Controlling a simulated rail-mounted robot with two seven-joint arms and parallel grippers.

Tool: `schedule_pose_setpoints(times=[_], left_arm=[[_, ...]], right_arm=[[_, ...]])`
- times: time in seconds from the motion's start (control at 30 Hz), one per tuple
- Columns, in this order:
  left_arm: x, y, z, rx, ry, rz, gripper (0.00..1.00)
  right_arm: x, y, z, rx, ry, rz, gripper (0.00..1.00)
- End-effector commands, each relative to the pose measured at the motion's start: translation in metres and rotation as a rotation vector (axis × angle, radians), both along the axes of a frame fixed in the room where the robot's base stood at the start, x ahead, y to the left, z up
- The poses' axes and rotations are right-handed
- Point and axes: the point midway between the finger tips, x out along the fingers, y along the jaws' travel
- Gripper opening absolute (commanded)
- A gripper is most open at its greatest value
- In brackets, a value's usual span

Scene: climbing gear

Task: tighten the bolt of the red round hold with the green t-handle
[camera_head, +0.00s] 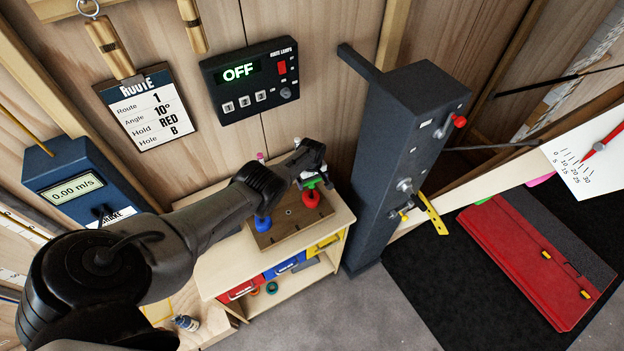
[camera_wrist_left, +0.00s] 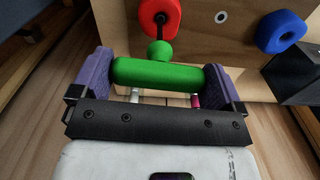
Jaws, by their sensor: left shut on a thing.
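The red round hold (camera_head: 311,198) sits on a brown wooden board (camera_head: 290,226) on top of the small cabinet. My right gripper is out of view.
A blue hold (camera_head: 262,222) sits on the same board, left of the red one. Red, blue and yellow bins fill the cabinet (camera_head: 325,277) below. A tall dark grey post (camera_head: 396,150) stands close on the right. A dark control box (camera_head: 249,80) reads OFF.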

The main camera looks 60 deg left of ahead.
Motion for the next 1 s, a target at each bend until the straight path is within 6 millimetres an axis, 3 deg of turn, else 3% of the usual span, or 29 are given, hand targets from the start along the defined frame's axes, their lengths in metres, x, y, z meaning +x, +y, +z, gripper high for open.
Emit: schedule_pose_setpoints(times=[0.5, 1.0], left_arm=[[-0.0028, -0.0014, -0.0029, -0.003, 0.005, -0.685, 0.65], [-0.0030, -0.0017, -0.0024, -0.004, 0.005, -0.765, 0.65]], right_arm=[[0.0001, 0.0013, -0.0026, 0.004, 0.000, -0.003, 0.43], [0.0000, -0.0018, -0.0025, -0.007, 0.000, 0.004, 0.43]])
